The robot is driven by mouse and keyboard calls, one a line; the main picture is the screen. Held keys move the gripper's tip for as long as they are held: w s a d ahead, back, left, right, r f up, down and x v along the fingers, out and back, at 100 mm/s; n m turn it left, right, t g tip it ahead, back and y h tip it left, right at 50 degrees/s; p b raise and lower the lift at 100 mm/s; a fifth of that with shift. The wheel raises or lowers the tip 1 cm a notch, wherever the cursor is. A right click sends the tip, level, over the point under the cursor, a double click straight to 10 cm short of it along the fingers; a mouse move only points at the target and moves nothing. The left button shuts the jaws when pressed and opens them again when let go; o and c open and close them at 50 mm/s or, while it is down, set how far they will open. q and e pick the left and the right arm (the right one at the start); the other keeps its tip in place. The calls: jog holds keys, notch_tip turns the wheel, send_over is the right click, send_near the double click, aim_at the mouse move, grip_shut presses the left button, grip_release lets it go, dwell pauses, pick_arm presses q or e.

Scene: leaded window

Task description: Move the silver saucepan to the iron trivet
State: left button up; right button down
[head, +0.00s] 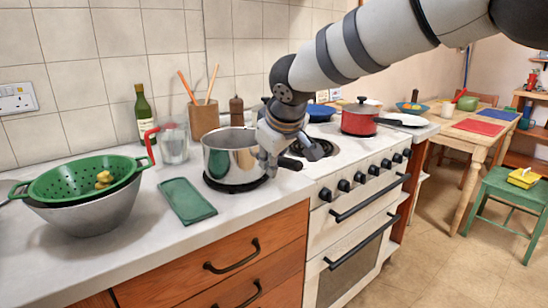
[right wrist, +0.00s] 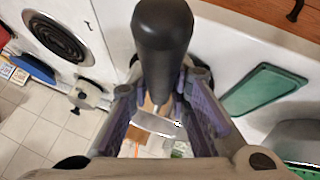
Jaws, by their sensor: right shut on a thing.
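The silver saucepan (head: 226,160) is upright on the counter side by the stove. Its base appears to rest on the black iron trivet (head: 236,188), whose dark rim shows below it; I cannot tell whether a small gap is left. My right gripper (head: 276,158) is at the pan's right side, shut on its black handle. The handle (right wrist: 163,45) also shows in the right wrist view, between the two fingers. The gripper hides part of the pan's right wall. My left gripper is not in view.
A glass jug (head: 173,142) with a red handle and a wooden utensil pot (head: 204,118) stand behind. A green colander (head: 85,180) in a grey bowl is far left. A red pot (head: 359,120) is on the stove.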

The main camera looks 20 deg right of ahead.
dwell(0.4)
jog(key=c, duration=1.4)
grip_release()
jog(key=shift+s, duration=0.1)
